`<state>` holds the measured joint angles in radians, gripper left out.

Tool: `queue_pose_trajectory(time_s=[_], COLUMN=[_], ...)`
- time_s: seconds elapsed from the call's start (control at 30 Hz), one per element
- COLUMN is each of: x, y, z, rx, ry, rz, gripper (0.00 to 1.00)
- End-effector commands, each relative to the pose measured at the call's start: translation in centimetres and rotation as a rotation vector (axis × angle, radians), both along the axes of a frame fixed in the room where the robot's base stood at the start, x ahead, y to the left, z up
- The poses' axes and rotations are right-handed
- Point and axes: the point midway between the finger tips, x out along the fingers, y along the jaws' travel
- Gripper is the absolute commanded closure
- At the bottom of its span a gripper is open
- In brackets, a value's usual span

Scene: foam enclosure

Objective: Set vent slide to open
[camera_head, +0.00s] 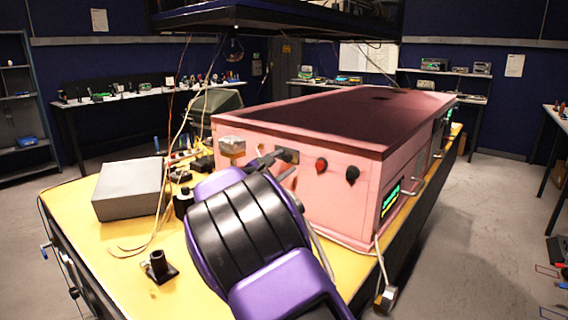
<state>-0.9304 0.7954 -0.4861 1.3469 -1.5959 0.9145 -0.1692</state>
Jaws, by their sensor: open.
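A pink foam enclosure (330,200) with a dark top stands on the yellow table. A small dark plate (288,155) sits on its front face, left of the knobs. It may be the vent slide, but its setting is too small to tell. My purple and black arm reaches up from the bottom. My gripper (268,160) is at the front face beside the dark plate, with its jaws open. The fingers are small and partly hidden by my arm, so I cannot tell whether they touch the plate. My arm also covers the lower left of the front face.
A red knob (321,164) and a black knob (352,174) are right of the plate. A pale block (231,146) is at the face's left. A grey box (128,189), loose cables and a small black stand (159,267) occupy the table's left side. A shelf hangs above.

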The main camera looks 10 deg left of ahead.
Motion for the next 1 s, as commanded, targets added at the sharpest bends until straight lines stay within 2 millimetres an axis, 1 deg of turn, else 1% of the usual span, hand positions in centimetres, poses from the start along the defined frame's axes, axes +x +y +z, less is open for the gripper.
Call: queue_pose_trajectory(time_s=[0.17,0.5,0.6,0.7,0.8,1.0], x=[-3.2,-10.8,-12.6,-13.8,-14.7,-15.1], y=[1.6,4.9,5.6,6.2,6.5,6.7], z=[0.0,0.0,0.0,0.0,0.0,0.0], rx=[0.001,0.001,0.001,0.001,0.001,0.001], ry=[0.000,0.001,0.000,0.000,0.001,0.000], rz=[0.005,0.003,0.002,0.000,0.000,-0.001], gripper=[0.39,0.39,0.39,0.39,0.39,0.39])
